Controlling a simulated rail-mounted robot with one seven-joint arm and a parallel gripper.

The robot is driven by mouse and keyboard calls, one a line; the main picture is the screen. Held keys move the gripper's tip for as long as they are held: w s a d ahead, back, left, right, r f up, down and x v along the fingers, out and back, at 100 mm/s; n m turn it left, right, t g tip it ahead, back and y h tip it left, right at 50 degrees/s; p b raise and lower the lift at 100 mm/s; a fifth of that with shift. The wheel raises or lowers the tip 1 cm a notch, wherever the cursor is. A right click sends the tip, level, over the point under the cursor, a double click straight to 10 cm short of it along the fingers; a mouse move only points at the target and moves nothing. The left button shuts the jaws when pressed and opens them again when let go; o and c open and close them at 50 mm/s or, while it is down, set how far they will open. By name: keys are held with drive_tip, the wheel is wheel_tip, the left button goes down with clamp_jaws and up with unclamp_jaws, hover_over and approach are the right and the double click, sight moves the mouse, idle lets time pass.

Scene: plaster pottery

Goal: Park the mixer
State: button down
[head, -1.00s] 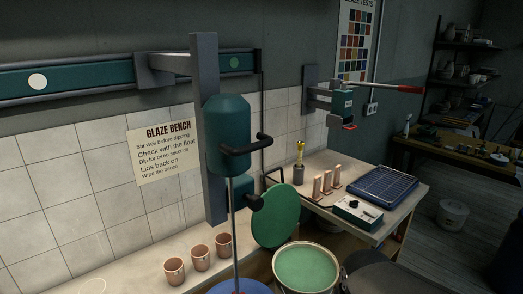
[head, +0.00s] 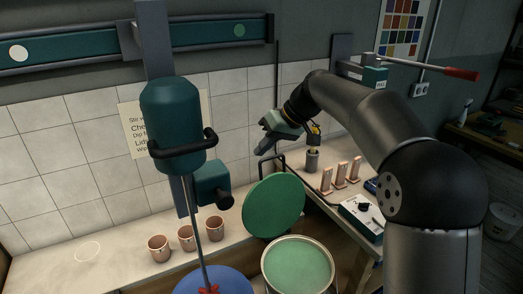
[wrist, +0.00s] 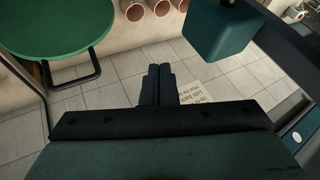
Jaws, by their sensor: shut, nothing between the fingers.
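The mixer has a teal motor body (head: 172,112) with a black handle bar (head: 184,146). It hangs on a grey column (head: 155,40) from the teal wall rail (head: 75,46). Its thin shaft (head: 198,225) reaches down to a red stirrer (head: 209,289) in a blue tub (head: 180,285). The rail bears a white disc (head: 18,53) at the left and a green disc (head: 239,31) near its right end. My gripper (head: 260,149) is shut and empty, right of the mixer and apart from it. The wrist view shows its closed fingers (wrist: 157,85) and the mixer's teal box (wrist: 217,36).
A green lid (head: 273,207) stands upright behind a pot of green glaze (head: 298,265). Several copper-coloured cups (head: 187,238) line the bench. A tool holder (head: 312,161), upright copper pieces (head: 341,174) and a control box (head: 361,215) sit on the right table.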

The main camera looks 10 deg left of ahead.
drive_tip(key=s+a+f+p, duration=0.2)
drive_tip(key=a+f, duration=0.4)
drive_tip(key=a, duration=0.1)
drive_tip(key=shift+s+a+f, duration=0.25)
drive_tip(key=shift+a, duration=0.15)
